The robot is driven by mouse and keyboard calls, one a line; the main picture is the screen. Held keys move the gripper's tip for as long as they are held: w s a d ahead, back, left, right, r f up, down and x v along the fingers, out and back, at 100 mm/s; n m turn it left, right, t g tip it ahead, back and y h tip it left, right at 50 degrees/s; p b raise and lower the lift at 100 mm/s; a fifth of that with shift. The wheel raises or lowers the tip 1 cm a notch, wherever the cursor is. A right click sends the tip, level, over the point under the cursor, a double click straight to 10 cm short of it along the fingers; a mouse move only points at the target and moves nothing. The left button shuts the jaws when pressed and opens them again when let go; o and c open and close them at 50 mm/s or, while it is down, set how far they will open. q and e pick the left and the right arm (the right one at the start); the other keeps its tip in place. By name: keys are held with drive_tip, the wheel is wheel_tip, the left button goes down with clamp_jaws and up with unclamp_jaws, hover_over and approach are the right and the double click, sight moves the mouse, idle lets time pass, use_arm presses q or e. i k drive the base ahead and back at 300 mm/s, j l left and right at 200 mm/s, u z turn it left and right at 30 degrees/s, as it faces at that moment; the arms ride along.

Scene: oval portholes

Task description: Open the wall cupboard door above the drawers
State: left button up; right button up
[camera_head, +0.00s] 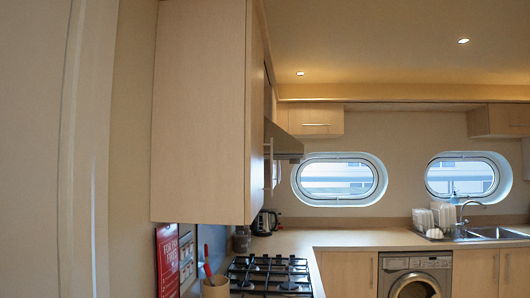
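A tall pale-wood wall cupboard (200,112) hangs at the left, its broad side panel facing me. Its front faces right and is seen almost edge-on, with a vertical bar handle (269,163) low on it. The door looks shut as far as this angle shows. A small wall cupboard (316,121) with a horizontal handle hangs at the back, beyond the range hood. Another cupboard (500,121) hangs at the far right. The drawers below the left cupboard are not visible. Neither of my grippers is in view.
A gas hob (269,276) sits on the counter below the hood (284,141). A utensil pot (215,288), a kettle (265,222) and a red sign (168,262) are near the left wall. A sink (490,233) and washing machine (415,277) stand at the back right.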

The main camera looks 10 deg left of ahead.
sight(254, 132)
drive_tip(key=u, duration=1.9)
drive_tip(key=l+u, duration=0.15)
drive_tip(key=l, duration=0.3)
drive_tip(key=k+l+u, duration=0.2)
drive_tip(key=l, duration=0.2)
drive_tip(key=l+u, duration=0.15)
drive_tip(key=l, duration=0.3)
drive_tip(key=k+l+u, duration=0.2)
drive_tip(key=l, duration=0.2)
drive_tip(key=l+u, duration=0.15)
drive_tip(key=l, duration=0.25)
drive_tip(key=k+l+u, duration=0.15)
drive_tip(key=l, duration=0.2)
